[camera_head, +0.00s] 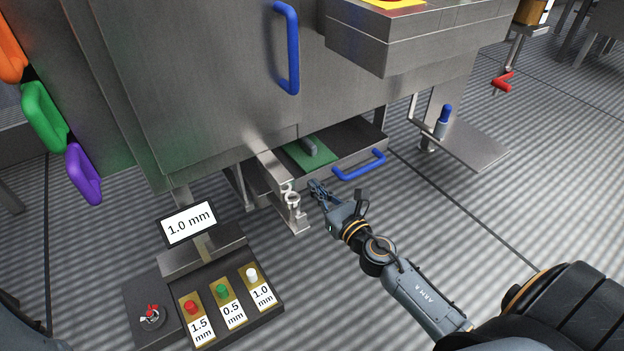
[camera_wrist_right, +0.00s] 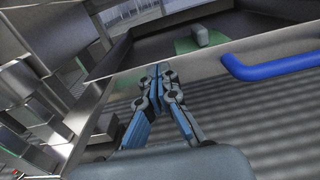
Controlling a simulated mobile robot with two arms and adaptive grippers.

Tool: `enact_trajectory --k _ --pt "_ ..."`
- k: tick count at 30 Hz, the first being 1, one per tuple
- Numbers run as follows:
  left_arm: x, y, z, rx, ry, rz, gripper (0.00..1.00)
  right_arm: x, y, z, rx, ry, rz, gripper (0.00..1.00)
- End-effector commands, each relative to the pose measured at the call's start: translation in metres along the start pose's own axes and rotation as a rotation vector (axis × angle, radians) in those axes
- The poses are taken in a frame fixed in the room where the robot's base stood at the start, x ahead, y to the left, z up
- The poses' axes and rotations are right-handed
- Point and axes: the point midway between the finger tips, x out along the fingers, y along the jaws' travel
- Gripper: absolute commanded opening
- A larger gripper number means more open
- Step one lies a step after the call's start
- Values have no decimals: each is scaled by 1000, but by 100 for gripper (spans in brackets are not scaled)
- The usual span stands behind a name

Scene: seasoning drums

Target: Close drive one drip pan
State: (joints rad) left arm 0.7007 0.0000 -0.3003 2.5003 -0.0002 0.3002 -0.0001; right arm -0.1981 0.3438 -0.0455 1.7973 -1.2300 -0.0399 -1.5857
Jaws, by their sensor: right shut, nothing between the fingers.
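The drip pan (camera_head: 340,155) is a grey metal drawer low under the steel machine, pulled out, with a blue handle (camera_head: 358,167) on its front. A green pad (camera_head: 311,153) with a grey block lies inside it. In the right wrist view the pan's front wall (camera_wrist_right: 200,72) and the blue handle (camera_wrist_right: 270,67) stand beyond my fingers. My right gripper (camera_head: 314,187) is shut and empty in front of the pan's left part, left of the handle; it also shows in the right wrist view (camera_wrist_right: 157,72). I cannot tell whether its tips touch the pan. My left gripper is not in view.
A metal bracket post (camera_head: 293,207) stands just left of my right gripper. A control panel (camera_head: 215,290) with red, green and white buttons and a "1.0 mm" display (camera_head: 188,221) is at lower left. A metal plate (camera_head: 468,140) juts out at right.

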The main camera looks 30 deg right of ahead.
Motion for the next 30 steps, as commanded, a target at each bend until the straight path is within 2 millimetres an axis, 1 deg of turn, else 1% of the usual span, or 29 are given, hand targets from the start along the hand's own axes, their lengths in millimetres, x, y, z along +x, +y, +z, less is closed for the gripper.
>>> enact_trajectory --k 1,3,6,19,26,30 --pt "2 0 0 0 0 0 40 7 0 1 1 -1 0 0" --pt "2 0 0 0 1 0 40 14 0 0 1 0 0 0" --pt "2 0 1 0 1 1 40 20 0 0 2 0 0 0" --pt "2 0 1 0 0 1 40 24 0 0 1 0 0 0" --pt "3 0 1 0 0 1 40 47 0 0 0 -1 1 0" --pt "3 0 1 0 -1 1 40 50 0 0 1 -1 -1 0"
